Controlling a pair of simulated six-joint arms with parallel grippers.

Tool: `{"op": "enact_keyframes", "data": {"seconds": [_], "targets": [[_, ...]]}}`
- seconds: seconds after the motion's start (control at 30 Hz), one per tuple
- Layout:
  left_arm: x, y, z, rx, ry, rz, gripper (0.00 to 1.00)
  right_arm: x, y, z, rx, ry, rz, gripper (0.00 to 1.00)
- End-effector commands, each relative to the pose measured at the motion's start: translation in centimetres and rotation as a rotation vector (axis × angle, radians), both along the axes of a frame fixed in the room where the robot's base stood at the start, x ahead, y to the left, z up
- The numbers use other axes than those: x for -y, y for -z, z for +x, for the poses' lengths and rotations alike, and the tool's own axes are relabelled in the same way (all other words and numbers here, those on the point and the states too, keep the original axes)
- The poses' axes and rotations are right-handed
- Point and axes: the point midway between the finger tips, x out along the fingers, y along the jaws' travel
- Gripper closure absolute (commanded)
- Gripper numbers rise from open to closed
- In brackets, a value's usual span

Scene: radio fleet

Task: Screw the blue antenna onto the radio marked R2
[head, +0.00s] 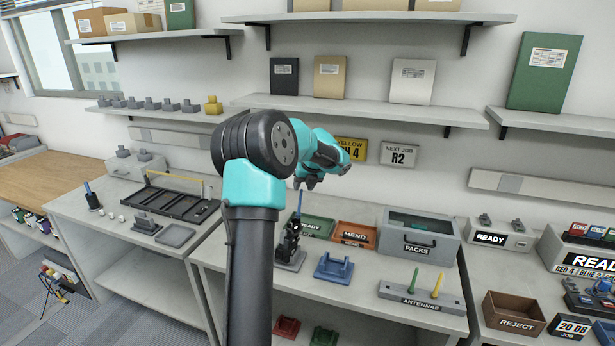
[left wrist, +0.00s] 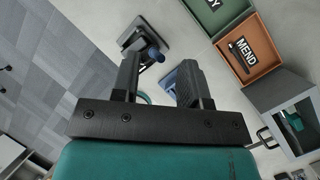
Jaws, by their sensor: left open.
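Another radio with a blue antenna (head: 93,200) stands on the left bench. My right gripper is not in view.
An antenna rack (head: 420,297) holds a green and a yellow antenna. A blue cradle (head: 333,268) is right of the stand. Behind are a green tray (head: 318,226), the orange MEND tray (head: 356,235) and the grey PACKS box (head: 418,242). A wall sign (head: 399,155) reads "NEXT JOB R2".

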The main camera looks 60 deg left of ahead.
Motion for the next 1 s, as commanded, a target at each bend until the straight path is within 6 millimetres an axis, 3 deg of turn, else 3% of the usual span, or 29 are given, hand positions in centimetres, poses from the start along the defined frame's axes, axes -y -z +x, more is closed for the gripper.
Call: {"op": "enact_keyframes", "data": {"seconds": [0.3,0.7,1.0], "targets": [[-1.7,3.9,-0.2,-0.001,-0.001,-0.001,0.59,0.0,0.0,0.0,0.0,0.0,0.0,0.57],[-2.1,4.6,-0.3,0.0,-0.001,-0.001,0.59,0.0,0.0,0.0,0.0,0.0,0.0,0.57],[-2.0,4.5,-0.3,0.0,0.0,-0.001,0.86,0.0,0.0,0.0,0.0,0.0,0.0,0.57]]}}
